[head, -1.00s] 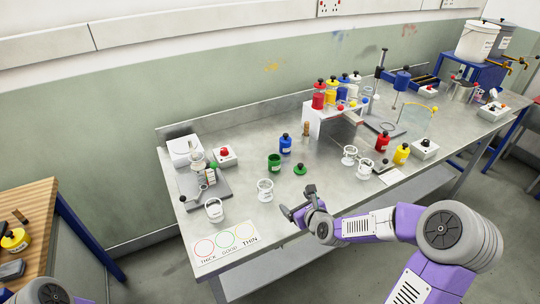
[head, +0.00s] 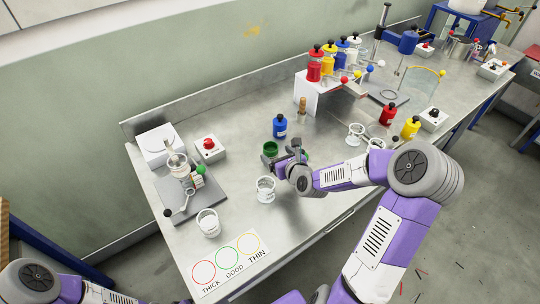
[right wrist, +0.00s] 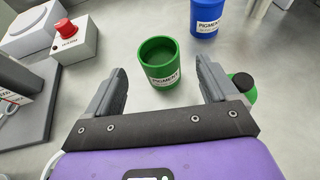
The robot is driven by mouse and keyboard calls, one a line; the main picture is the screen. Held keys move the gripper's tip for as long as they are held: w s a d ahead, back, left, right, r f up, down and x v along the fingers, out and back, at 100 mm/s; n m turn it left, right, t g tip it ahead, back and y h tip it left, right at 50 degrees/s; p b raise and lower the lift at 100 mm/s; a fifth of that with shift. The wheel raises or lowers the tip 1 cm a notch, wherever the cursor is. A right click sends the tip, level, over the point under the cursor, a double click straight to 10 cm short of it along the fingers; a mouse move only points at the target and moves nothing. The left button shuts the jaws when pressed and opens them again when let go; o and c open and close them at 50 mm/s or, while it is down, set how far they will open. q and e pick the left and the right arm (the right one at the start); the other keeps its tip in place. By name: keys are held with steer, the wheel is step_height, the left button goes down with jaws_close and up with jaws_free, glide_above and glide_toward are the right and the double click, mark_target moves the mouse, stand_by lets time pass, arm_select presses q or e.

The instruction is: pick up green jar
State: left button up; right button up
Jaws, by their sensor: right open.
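The green jar (right wrist: 160,64) stands upright and open-topped on the metal bench, with a white "PIGMENT" label. In the head view the jar (head: 270,148) is partly hidden behind my right gripper (head: 281,157). In the right wrist view my right gripper (right wrist: 158,88) is open, its fingers apart. The jar is ahead, between the lines of the fingers, and not gripped. A green lid with a black knob (right wrist: 243,85) lies beside the right finger. My left gripper is not in view; only part of my left arm shows at the lower left.
A blue jar (head: 279,126) stands just behind the green one. A white box with a red button (head: 209,148) and a grey stand are to the left. White cups (head: 265,190) stand close by. The front-left bench holds a THICK/GOOD/THIN card (head: 230,262).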

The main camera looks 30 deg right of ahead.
mark_target(268, 150)
steer(key=shift+w+f, duration=0.25)
steer(key=shift+f, duration=0.2)
steer(key=shift+w+f, duration=0.2)
steer(key=shift+f, duration=0.25)
steer(key=b+x, duration=0.2)
steer(key=x, duration=0.4)
steer(key=shift+w, duration=0.35)
steer(key=shift+c, duration=0.2)
steer(key=c, duration=1.1)
step_height(268, 150, up, 10)
steer(key=p, duration=0.3)
